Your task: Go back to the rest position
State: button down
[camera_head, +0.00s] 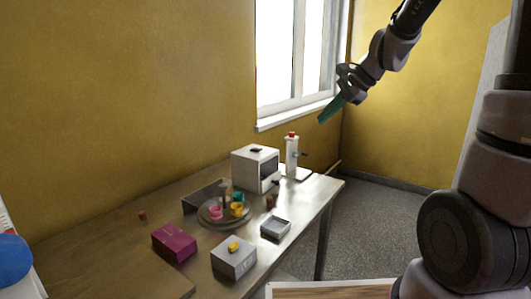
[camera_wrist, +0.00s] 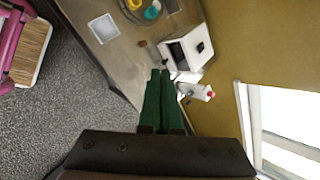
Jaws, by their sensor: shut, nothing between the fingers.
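My gripper (camera_head: 323,117) is raised in the air in front of the window, well above and to the right of the table. Its green fingers (camera_wrist: 160,74) are shut together with nothing between them. In the wrist view they point down over the right end of the table (camera_head: 262,260), which lies below and apart from them.
The table holds a white box-shaped machine (camera_head: 247,170), a white dispenser (camera_head: 291,155) with a red top, a round stand (camera_head: 213,218) with coloured cups, a small grey tray (camera_head: 284,226), a magenta box (camera_head: 174,243) and a grey box (camera_head: 233,264). Air around my gripper is clear.

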jog(key=s+d+r+n+t+h, duration=0.1)
jog(key=s+d+r+n, duration=0.1)
jog(key=s, duration=0.4)
jog(key=s+d+r+n+h, duration=0.2)
jog(key=s+d+r+n, duration=0.1)
jog(key=s, duration=0.4)
jog(key=s+d+r+n+t+h, duration=0.1)
jog(key=s+d+r+n, duration=0.1)
jog(key=s+n, duration=0.2)
jog(key=shift+s+d+r+t+h, duration=0.3)
jog(key=shift+s, duration=0.9)
